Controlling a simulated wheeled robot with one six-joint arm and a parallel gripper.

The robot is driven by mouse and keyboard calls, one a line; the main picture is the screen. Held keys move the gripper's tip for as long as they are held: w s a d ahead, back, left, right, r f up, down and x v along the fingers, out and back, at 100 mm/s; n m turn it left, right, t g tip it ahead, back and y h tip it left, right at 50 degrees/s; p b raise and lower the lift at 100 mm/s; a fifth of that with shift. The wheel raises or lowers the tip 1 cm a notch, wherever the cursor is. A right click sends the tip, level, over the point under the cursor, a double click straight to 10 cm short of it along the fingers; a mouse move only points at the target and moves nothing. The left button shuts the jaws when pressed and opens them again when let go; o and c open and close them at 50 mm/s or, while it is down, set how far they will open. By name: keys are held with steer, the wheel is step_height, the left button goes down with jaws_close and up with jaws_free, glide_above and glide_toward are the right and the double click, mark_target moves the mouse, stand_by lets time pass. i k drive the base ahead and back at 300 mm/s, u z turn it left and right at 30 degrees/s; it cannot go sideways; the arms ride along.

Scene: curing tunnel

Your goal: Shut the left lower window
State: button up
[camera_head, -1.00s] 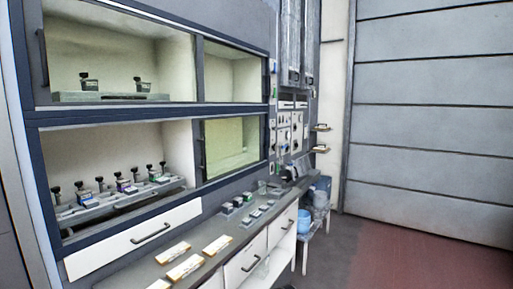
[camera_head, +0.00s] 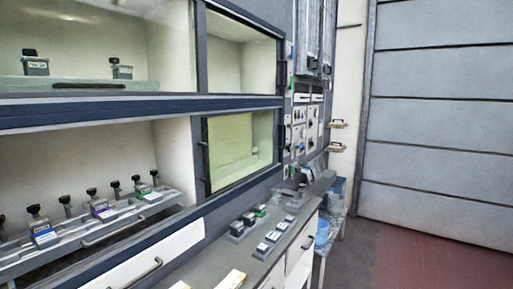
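The lower left bay of the cabinet stands open, with no glass across it, and its pale back wall (camera_head: 90,165) shows directly. A greenish glass pane (camera_head: 240,150) covers the lower right bay. It has a dark handle on its left edge (camera_head: 204,158) and another dark handle at the right side (camera_head: 281,138). The left lower window seems slid over to the right, overlapping the right one; I cannot tell the two panes apart. My gripper is not in view.
A grey rack (camera_head: 95,232) with several dark-capped bottles stands in the open bay. A white drawer front (camera_head: 165,255) is below it. A grey counter (camera_head: 225,262) holds small blocks. Red floor (camera_head: 430,262) is clear at right.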

mark_target(195, 120)
steer(key=u, duration=0.1)
steer(key=i, duration=0.45)
steer(key=u, duration=0.65)
steer(key=k, duration=1.05)
steer(key=z, duration=0.55)
steer(key=i, duration=1.4)
steer(key=u, duration=0.55)
